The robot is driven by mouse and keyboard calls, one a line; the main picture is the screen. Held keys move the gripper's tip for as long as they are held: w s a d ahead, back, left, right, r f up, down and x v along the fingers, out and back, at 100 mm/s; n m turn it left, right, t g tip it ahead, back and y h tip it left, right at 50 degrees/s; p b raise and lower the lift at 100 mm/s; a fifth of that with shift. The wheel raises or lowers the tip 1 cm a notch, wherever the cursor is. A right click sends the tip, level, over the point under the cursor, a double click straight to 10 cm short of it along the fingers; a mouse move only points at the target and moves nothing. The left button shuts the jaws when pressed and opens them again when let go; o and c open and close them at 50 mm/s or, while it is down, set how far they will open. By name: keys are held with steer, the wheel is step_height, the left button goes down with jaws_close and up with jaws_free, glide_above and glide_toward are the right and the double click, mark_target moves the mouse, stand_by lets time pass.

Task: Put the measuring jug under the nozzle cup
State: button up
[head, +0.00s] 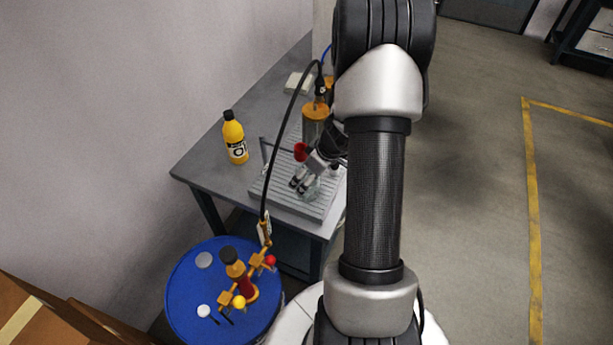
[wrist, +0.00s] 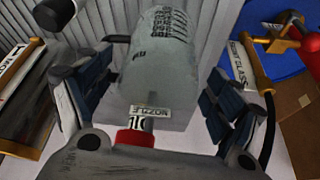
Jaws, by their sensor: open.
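The clear measuring jug (head: 313,190) stands on the ribbed tray, partly behind my gripper (head: 299,184) in the head view. In the wrist view the jug (wrist: 160,62), with dark printed marks, fills the space between my gripper's fingers (wrist: 158,85). The fingers are open on either side of it, with gaps showing. A red cup (head: 300,151), seemingly the nozzle cup, is just above my fingers in the head view. The red part shows at the bottom of the wrist view (wrist: 134,137), beside a NOZZLE label. I cannot tell whether the jug is directly below it.
The ribbed tray (head: 268,194) lies on the grey table (head: 208,163). A yellow bottle (head: 235,142) stands to its left. A black hose (head: 280,137) arcs over the tray to an orange valve assembly (head: 246,287) on a blue drum (head: 190,310). Open floor lies to the right.

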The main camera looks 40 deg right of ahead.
steer(key=p+v, duration=0.2)
steer(key=v, duration=0.7)
steer(key=shift+s+r, duration=0.2)
steer(key=shift+r, duration=0.15)
